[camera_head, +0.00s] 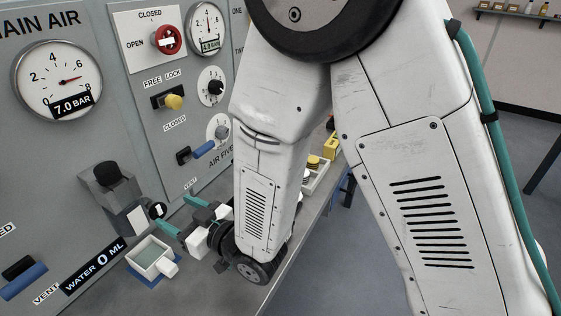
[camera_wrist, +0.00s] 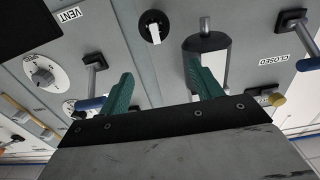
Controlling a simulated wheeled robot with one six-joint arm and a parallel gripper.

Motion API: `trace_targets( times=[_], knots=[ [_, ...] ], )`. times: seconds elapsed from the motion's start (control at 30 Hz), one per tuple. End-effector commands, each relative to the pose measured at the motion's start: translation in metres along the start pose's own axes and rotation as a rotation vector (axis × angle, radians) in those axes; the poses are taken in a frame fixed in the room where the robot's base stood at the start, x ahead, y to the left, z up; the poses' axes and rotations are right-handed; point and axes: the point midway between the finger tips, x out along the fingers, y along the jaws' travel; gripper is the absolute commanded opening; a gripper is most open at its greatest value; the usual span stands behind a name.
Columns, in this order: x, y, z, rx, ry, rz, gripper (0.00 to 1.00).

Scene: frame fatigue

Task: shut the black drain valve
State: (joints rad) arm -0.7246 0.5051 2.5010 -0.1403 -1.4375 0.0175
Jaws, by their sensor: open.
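The black drain valve appears to be the small round black knob with a white bar (camera_head: 157,210), low on the grey panel beside a grey unit with a black cap (camera_head: 107,178). The knob also shows in the wrist view (camera_wrist: 153,27), with its white bar roughly upright. My gripper (camera_head: 181,214) is close to it, with teal fingers apart and nothing between them. In the wrist view my gripper (camera_wrist: 162,76) points up toward the panel. The knob lies beyond the gap between the fingertips and does not appear gripped.
A small cup (camera_head: 151,258) stands below the knob, beside a "WATER 0 ML" label (camera_head: 93,266). Blue-handled levers (camera_head: 204,149) and a yellow knob (camera_head: 174,102) stick out from the panel. A tray (camera_head: 316,180) lies on the bench behind my arm.

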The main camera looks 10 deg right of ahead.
Motion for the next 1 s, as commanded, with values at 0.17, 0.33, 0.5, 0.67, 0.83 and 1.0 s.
trace_targets(
  times=[0.17,0.33,0.5,0.67,0.83,1.0],
  knots=[
    [0.000,0.000,-0.037,0.000,0.006,-0.001,0.65],
    [-0.004,0.031,-0.046,-0.006,-0.092,0.066,0.65],
    [-0.015,0.062,-0.053,-0.005,-0.201,0.136,0.65],
    [-0.031,0.089,-0.059,0.005,-0.300,0.201,0.65],
    [-0.053,0.115,-0.065,0.022,-0.402,0.267,0.65],
    [-0.079,0.136,-0.071,0.047,-0.500,0.328,0.65]
  ],
)
